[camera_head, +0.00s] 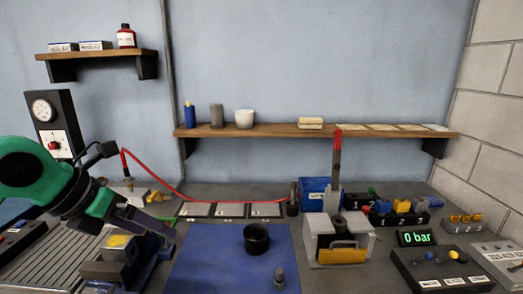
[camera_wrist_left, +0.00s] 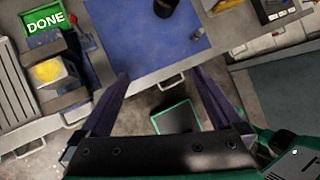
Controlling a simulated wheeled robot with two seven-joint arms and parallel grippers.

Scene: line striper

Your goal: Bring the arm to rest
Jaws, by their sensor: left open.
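My left arm comes in from the left in the head view. Its gripper (camera_head: 160,225) is over the bench, left of the blue mat (camera_head: 205,262). In the left wrist view the two fingers of my left gripper (camera_wrist_left: 161,75) are spread wide, with nothing between them. They point toward the bench's front edge and the blue mat (camera_wrist_left: 160,55). A green sign (camera_wrist_left: 45,22) reading "DONE" shows at the upper left there. My right gripper is in neither view.
A black cup (camera_head: 256,240) and a small grey part (camera_head: 279,279) stand on the mat. A blue vise-like fixture with a yellow-topped block (camera_head: 117,246) is close under my left gripper. A press with a red lever (camera_head: 337,165) stands right of the mat, beside a "0 bar" display (camera_head: 418,238).

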